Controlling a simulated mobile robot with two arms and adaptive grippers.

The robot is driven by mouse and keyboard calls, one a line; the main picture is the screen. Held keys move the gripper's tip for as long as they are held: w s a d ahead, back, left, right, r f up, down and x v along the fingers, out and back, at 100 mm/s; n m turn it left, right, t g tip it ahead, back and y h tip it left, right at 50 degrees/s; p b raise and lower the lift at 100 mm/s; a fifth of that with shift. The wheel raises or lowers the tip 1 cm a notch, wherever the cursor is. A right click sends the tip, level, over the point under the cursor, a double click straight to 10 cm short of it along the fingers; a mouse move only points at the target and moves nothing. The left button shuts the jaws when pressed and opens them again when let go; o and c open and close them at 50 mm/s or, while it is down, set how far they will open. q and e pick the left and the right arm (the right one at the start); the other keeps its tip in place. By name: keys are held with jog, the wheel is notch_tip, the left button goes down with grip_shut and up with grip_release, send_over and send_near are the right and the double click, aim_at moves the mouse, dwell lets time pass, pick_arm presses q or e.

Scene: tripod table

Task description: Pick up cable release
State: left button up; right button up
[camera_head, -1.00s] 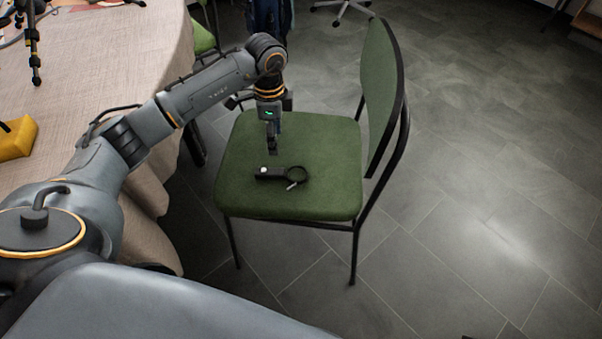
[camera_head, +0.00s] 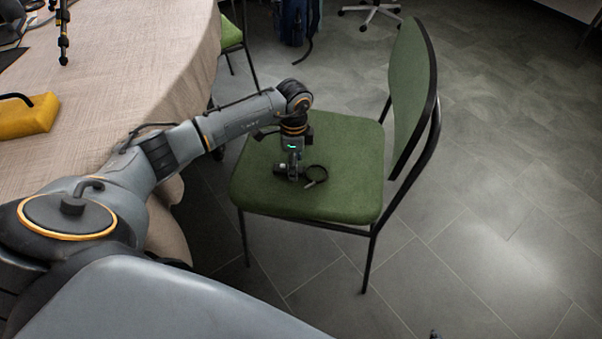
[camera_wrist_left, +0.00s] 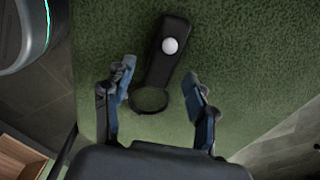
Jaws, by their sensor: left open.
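The cable release is a black body with a white round button and a black loop at one end. It lies on the green seat of the chair (camera_head: 335,203). In the left wrist view the cable release (camera_wrist_left: 167,58) lies lengthwise, with its lower part and loop between my fingers. My left gripper (camera_head: 294,176) points down over it in the head view and hides part of its body; the loop (camera_head: 316,174) shows to the right. The left gripper (camera_wrist_left: 160,82) is open, one finger on each side, with nothing gripped. My right gripper is not in view.
The chair's green backrest (camera_head: 407,98) rises right of the seat. A cloth-covered table (camera_head: 120,75) stands at the left with a yellow object (camera_head: 28,115) on it. Grey tiled floor (camera_head: 490,190) is open to the right.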

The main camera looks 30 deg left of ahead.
pick_arm(q)
jog(key=shift+f, duration=0.6)
grip_shut()
jog(key=shift+r, duration=0.15)
